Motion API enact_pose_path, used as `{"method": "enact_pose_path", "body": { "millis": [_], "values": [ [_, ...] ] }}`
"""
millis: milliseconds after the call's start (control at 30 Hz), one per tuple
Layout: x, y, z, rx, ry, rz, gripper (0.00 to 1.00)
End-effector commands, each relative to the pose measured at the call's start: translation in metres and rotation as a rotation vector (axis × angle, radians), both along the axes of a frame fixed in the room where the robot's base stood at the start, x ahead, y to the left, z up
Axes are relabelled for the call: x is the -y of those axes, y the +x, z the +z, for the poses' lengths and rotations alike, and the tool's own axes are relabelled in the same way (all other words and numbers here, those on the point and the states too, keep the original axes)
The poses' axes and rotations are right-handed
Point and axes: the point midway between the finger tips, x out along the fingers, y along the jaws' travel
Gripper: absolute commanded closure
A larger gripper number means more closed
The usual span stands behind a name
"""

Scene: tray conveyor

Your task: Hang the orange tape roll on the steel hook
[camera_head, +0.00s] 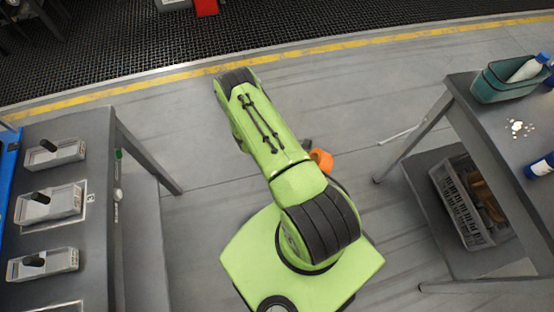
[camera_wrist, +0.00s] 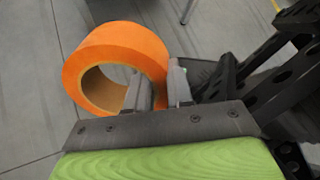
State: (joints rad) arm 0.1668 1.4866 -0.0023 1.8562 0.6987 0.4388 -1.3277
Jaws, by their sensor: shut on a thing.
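The orange tape roll (camera_wrist: 118,50) is in my gripper (camera_wrist: 158,88). One finger is inside the ring and the other is outside, so the jaws are shut on its wall. In the head view the orange tape roll (camera_head: 321,160) shows as a small patch beside my green arm, above the floor; most of my gripper is hidden behind the arm there. I cannot make out the steel hook in either view.

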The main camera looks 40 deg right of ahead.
Motion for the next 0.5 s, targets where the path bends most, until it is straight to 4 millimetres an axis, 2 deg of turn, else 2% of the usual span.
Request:
{"method": "enact_pose_path", "body": {
  "millis": [33,100,233,333,500],
  "values": [
    [0.016,-0.018,-0.013,-0.087,-0.067,0.126,1.00],
    [0.041,-0.036,-0.015,-0.173,-0.170,0.290,1.00],
    [0.077,-0.052,-0.010,-0.252,-0.331,0.503,1.00],
    [0.094,-0.055,-0.005,-0.272,-0.411,0.596,1.00],
    [0.105,-0.055,0.001,-0.274,-0.459,0.644,1.00]
  ]
}}
